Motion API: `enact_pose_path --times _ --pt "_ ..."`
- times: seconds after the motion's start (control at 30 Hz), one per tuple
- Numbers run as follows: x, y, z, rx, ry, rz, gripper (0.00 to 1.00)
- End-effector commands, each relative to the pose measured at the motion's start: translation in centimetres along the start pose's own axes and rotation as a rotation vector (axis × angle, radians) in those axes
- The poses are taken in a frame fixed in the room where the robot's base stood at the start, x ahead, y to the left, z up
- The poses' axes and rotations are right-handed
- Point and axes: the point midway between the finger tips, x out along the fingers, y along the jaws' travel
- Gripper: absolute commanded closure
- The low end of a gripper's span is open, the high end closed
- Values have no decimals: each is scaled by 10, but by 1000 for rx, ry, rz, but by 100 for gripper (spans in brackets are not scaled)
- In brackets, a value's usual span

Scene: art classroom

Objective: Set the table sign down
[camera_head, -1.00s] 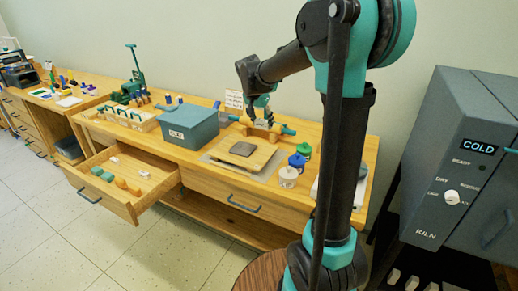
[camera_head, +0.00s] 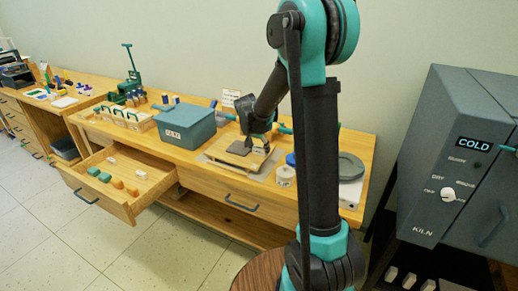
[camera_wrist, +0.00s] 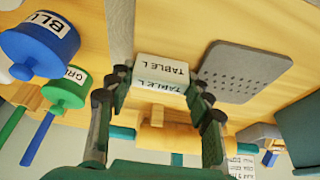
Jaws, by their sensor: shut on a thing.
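My gripper (camera_wrist: 158,88) is shut on the table sign (camera_wrist: 162,72), a small white folded sign lettered "TABLE L", gripped at its two sides. In the head view my gripper (camera_head: 258,139) is low over the wooden board (camera_head: 214,153) on the workbench, right of the dark grey slab (camera_head: 239,147). In the wrist view the perforated grey slab (camera_wrist: 243,72) lies right of the sign, apart from it. I cannot tell whether the sign touches the board.
A blue-lidded jar (camera_wrist: 38,50) and a green-lidded jar (camera_wrist: 66,90) stand left in the wrist view. A rolling pin (camera_wrist: 175,140) lies near the fingers. A blue-grey box (camera_head: 185,126) stands left on the bench; the drawer (camera_head: 115,180) below is open.

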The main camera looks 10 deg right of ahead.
Motion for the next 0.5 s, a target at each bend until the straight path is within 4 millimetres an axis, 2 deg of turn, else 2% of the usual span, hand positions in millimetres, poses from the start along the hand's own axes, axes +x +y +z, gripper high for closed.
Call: enact_pose_path --times 0.23,0.27,0.3,0.4,0.5 --pt "2 0 1 0 0 0 64" --pt "2 0 1 0 0 0 46" --pt "2 0 1 0 0 0 41" --pt "2 0 1 0 0 0 29" --pt "2 0 1 0 0 0 29"
